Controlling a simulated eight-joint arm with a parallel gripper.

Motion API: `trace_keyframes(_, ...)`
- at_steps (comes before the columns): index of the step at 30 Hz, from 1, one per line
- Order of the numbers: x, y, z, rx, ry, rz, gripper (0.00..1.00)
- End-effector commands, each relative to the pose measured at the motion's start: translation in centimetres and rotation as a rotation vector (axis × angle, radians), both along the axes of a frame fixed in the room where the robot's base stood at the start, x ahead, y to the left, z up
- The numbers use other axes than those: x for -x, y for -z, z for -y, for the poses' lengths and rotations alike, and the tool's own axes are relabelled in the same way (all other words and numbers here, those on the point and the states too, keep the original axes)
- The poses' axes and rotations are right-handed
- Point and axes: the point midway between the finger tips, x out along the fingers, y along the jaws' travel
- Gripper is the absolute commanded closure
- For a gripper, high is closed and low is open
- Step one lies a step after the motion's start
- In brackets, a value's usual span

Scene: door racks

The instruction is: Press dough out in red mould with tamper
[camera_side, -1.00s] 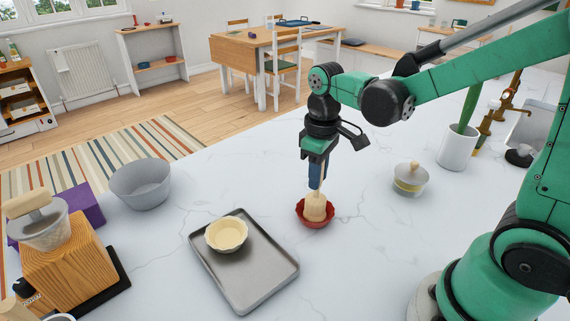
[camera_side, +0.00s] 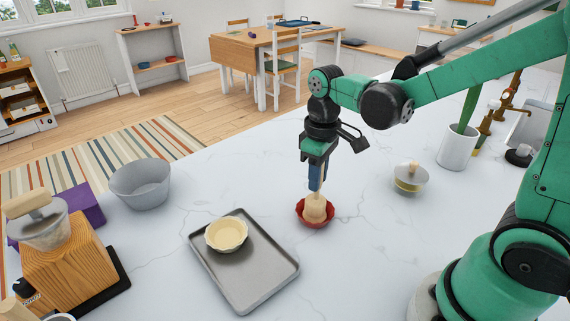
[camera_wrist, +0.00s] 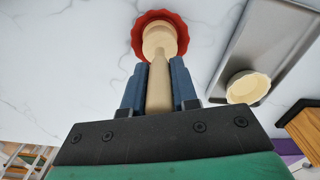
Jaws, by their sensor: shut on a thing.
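The red mould (camera_side: 304,217) is a small fluted dish on the white counter; it also shows in the wrist view (camera_wrist: 139,37). The wooden tamper (camera_side: 314,208) stands upright with its wide end inside the mould; it also shows in the wrist view (camera_wrist: 159,85). My gripper (camera_side: 316,180) is shut on the tamper's handle, right above the mould, and its blue fingers flank the handle in the wrist view (camera_wrist: 159,82). Dough in the red mould cannot be made out, as the tamper covers the inside.
A grey metal tray (camera_side: 262,278) lies left of the red mould, bearing a pale, dough-lined fluted mould (camera_side: 226,235). A grey bowl (camera_side: 140,186), a wooden block (camera_side: 70,255) and a purple box (camera_side: 87,204) stand further left. A lidded pot (camera_side: 409,178) and a white crock (camera_side: 457,148) stand right.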

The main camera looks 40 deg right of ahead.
Motion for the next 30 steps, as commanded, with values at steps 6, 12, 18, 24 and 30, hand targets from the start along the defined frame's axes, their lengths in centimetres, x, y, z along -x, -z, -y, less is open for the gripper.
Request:
trace_keyframes(6,0.0,0.3,0.0,0.0,0.0,0.0,1.0)
trace_keyframes(12,0.0,0.4,0.0,0.0,0.0,0.0,1.0)
trace_keyframes(18,0.0,0.4,0.0,0.0,0.0,0.0,1.0)
trace_keyframes(24,0.0,0.0,0.0,0.0,0.0,0.0,1.0)
trace_keyframes(30,0.0,-1.2,0.0,0.0,0.0,0.0,1.0)
